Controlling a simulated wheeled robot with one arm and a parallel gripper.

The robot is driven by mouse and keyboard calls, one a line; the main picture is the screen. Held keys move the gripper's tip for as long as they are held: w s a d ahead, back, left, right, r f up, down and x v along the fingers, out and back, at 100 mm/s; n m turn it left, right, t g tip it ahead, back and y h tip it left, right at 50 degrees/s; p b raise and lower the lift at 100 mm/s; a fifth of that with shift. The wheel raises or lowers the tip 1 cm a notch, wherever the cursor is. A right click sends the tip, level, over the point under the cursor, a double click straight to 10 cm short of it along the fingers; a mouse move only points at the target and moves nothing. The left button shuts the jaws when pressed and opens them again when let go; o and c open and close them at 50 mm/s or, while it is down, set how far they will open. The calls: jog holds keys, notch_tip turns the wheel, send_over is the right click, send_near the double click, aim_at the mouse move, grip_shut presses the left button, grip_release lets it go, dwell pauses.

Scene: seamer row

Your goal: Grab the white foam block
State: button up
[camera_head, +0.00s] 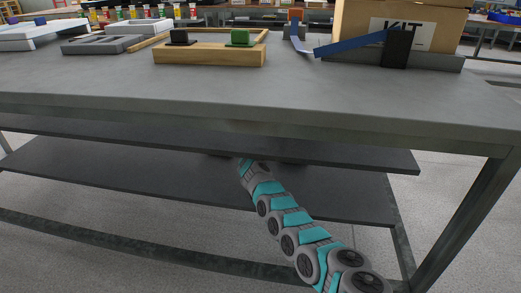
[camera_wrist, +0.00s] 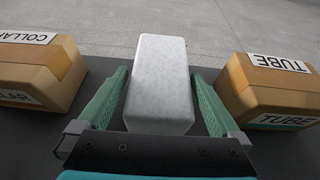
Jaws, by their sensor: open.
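The white foam block (camera_wrist: 160,75) is a pale, speckled block in the middle of the wrist view, lying on a dark shelf (camera_wrist: 100,70). My gripper (camera_wrist: 159,80) is open, with one green finger on each side of the block. The block's near part lies between the fingers, and its far end reaches past the fingertips. The fingers look close to its sides but not closed on it. In the head view my arm reaches in under the table; my gripper and the block are hidden there by the shelf.
A brown box labelled COLLAR (camera_wrist: 45,70) stands left of the block and one labelled TUBE (camera_wrist: 270,90) stands right, each near a finger. The grey table top (camera_head: 200,85) and an upper shelf (camera_head: 340,150) lie overhead. Floor (camera_wrist: 230,25) shows beyond the shelf edge.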

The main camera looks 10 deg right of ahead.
jog(key=shift+f+x, duration=0.2)
jog(key=shift+x, duration=0.8)
jog(key=shift+w+d+b, duration=0.15)
jog(key=shift+w+b, duration=0.2)
jog(key=shift+b, duration=0.05)
jog(key=shift+r, duration=0.1)
jog(key=c, duration=1.1)
